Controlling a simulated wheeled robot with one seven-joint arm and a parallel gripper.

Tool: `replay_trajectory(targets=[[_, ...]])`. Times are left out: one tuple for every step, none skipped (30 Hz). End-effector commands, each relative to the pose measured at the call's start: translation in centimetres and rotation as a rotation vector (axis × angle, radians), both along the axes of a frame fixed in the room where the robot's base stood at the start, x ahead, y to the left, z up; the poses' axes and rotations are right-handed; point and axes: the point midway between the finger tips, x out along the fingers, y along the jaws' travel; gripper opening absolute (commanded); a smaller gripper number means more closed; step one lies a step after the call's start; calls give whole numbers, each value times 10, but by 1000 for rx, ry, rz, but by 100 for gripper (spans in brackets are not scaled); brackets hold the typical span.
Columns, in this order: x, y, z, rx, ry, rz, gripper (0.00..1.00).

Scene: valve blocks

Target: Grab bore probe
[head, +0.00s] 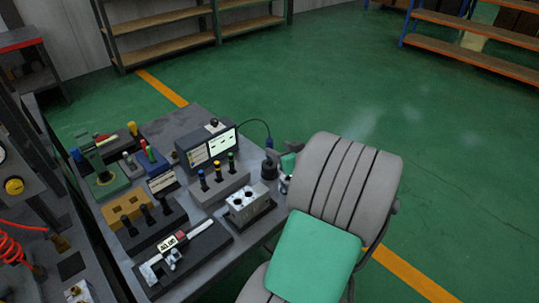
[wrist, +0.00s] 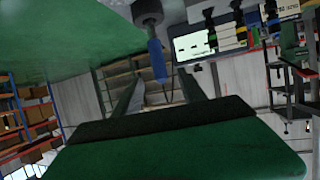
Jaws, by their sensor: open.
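The bore probe (head: 268,144) has a blue handle and stands upright in a dark round holder (head: 269,169) at the bench's right edge. A cable arches from it to the display unit. In the wrist view, which is upside down, the blue probe handle (wrist: 157,62) shows just beyond and between my fingertips, below its grey holder (wrist: 147,14). My gripper (head: 284,165) is open at the right of the probe, and in the wrist view my gripper (wrist: 161,78) shows two spread fingers with nothing between them. I cannot tell the exact gap to the probe.
The display unit (head: 206,146) stands behind a rack of several coloured plugs (head: 218,186). A metal valve block (head: 248,205) sits near the bench's right edge. A caliper case (head: 183,258) and other gauges fill the bench. Open green floor (head: 440,180) lies to the right.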

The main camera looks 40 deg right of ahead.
Motion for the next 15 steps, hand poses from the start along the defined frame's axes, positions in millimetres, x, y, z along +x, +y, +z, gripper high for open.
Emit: replay_trajectory(targets=[[3,-3,-1,0,-6,-4,49],[7,-3,-2,0,-7,-3,49],[13,-4,-4,-2,-7,-2,49],[17,-4,-6,-1,-6,-1,49],[21,-5,-7,-1,-6,1,49],[26,-6,-10,0,-5,0,49],[30,-6,-11,1,-5,-1,49],[34,-7,-13,1,-4,0,49],[41,-8,-16,3,-5,1,49],[46,-9,-19,3,-4,1,49],[51,-10,-21,3,-3,1,49],[57,-11,-24,1,-4,1,49],[61,-12,-26,1,-4,1,49],[64,-13,-28,-1,-4,0,49],[67,-14,-29,-1,-3,-1,49]])
